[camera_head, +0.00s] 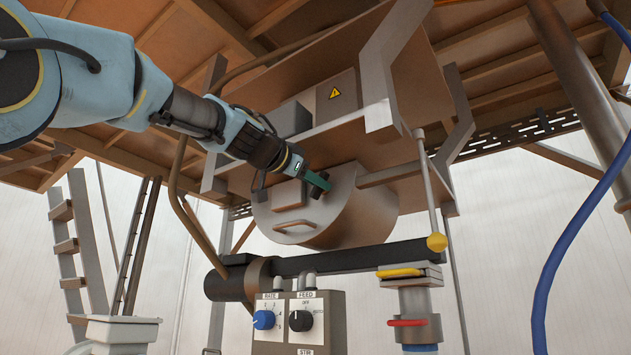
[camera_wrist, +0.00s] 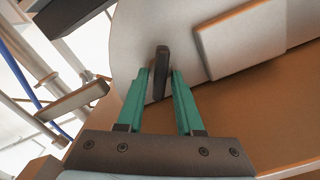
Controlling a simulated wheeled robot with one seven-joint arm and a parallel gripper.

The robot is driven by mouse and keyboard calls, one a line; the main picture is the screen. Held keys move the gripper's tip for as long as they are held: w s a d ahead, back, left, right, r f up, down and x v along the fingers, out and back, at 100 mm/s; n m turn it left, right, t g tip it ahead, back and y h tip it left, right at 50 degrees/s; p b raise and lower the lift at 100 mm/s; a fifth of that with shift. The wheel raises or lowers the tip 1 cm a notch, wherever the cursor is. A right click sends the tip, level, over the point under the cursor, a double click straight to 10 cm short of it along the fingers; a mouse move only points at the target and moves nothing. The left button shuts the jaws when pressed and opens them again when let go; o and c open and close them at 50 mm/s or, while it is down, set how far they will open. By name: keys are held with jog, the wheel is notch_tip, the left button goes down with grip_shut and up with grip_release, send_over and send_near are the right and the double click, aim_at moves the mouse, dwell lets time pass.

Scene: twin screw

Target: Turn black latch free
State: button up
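The black latch (camera_wrist: 161,66) is a narrow dark bar on the pale round face of a drum. In the wrist view it stands nearly upright between the tips of my gripper's green fingers (camera_wrist: 161,80). A gap shows on each side of its lower part, so the fingers seem to straddle it without gripping. In the head view my gripper (camera_head: 317,181) reaches the upper right of the drum (camera_head: 335,210). The latch is small there and largely merged with the fingertips. I cannot tell how deep it sits between the fingers.
A raised plate (camera_wrist: 240,40) lies right of the latch. The drum has a front handle (camera_head: 295,226) and hangs under a metal housing with a warning sign (camera_head: 335,93). A control box (camera_head: 298,322), a black pipe (camera_head: 350,258) and a yellow-knobbed rod (camera_head: 436,242) are below.

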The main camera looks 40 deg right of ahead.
grip_shut()
dwell(0.5)
jog(key=shift+w+n+b, duration=0.1)
jog(key=shift+n+b, duration=0.35)
jog(key=shift+n, duration=2.55)
jog(key=shift+o, duration=1.4)
grip_release()
